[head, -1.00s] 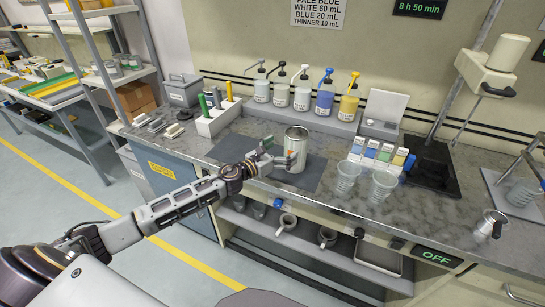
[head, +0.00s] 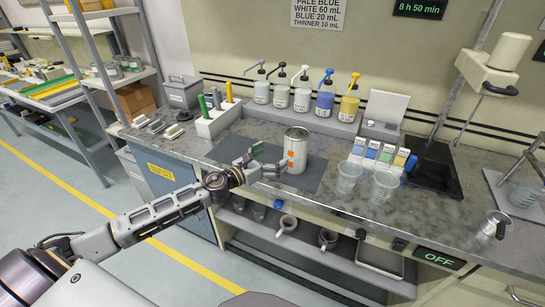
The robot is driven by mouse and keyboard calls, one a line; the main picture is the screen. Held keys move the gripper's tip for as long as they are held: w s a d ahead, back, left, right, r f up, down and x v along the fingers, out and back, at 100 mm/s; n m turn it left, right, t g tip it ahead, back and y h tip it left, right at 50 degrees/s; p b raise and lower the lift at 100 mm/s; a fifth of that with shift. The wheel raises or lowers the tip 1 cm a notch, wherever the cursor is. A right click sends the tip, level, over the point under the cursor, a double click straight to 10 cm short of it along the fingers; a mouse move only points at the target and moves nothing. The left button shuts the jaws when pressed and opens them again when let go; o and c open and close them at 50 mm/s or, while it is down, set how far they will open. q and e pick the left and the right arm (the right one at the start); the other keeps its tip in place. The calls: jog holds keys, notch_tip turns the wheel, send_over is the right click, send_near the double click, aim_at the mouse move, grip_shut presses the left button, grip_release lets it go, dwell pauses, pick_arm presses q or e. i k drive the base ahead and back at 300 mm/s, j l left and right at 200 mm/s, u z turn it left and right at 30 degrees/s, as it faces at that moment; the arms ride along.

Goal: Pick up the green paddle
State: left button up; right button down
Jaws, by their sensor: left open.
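The green paddle (head: 203,104) stands upright in a white holder (head: 217,120) at the back left of the counter. A dark paddle and an orange-yellow paddle stand beside it in the same holder. My left gripper (head: 264,161) is over the dark mat, just left of a silver can with an orange mark (head: 296,150). It is open, and nothing shows between its fingers. The gripper is in front of and to the right of the holder, apart from the green paddle. My right gripper is not in view.
Several pump bottles (head: 302,92) stand along the back wall. Clear cups (head: 348,178) and small coloured boxes (head: 376,155) stand to the right. Small grey blocks (head: 157,127) lie left of the holder. The dark mat (head: 233,147) has bare room left of the can.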

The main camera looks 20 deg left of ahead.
aim_at(202, 100)
jog(key=u, duration=1.35)
